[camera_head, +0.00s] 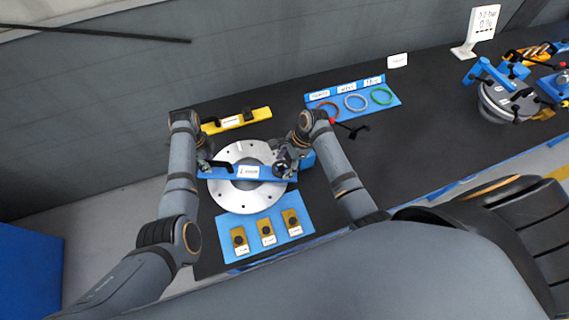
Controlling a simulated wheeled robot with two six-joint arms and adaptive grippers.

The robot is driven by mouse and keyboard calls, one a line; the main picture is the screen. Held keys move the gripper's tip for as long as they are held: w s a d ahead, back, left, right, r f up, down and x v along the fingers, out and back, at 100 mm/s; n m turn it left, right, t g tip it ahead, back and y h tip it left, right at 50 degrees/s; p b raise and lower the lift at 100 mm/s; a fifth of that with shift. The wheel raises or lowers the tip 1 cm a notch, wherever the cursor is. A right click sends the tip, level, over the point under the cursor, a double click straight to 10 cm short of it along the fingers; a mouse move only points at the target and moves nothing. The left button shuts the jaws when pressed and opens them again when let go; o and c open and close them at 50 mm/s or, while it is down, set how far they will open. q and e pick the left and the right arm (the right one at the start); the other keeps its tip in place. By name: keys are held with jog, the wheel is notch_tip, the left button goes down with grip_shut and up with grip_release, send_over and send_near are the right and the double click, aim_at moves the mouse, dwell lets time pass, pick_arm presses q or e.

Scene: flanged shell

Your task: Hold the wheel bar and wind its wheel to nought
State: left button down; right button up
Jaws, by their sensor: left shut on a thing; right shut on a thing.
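The wheel bar is a blue bar (230,175) with a white label at its middle. It lies across a round silver flange (240,199) that has holes around its rim. My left gripper (214,166) is shut at the bar's left end, where a black grip shows. My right gripper (283,168) is shut at the bar's right end, on what looks like the small dark wheel there. The gripper covers most of that wheel, so its reading cannot be seen.
A blue mat (254,246) with several yellow-brown blocks lies in front of the flange. A yellow bar (245,120) lies behind it. A blue board (368,108) holds red, white and green rings. A sign (483,22) and a clamped silver assembly (508,100) stand at the right. The table between is mostly clear.

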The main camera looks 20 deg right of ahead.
jog(key=n, duration=0.1)
jog(key=n+g, duration=0.1)
jog(key=n, duration=0.1)
jog(key=n+g, duration=0.1)
jog(key=n, duration=0.1)
jog(key=shift+w, duration=0.3)
jog(key=shift+w+a+n+g+h, duration=0.1)
jog(key=shift+n+g+h, duration=0.25)
jog(key=shift+n, duration=0.8)
jog(key=shift+a+n+g+h, duration=0.1)
jog(key=shift+n+g+h, duration=0.25)
jog(key=shift+n, duration=0.8)
jog(key=o, duration=1.1)
jog(key=shift+o, duration=0.2)
jog(key=v, duration=0.7)
jog(key=shift+r, duration=0.2)
jog(key=shift+w+d, duration=0.1)
jog(key=shift+w, duration=0.05)
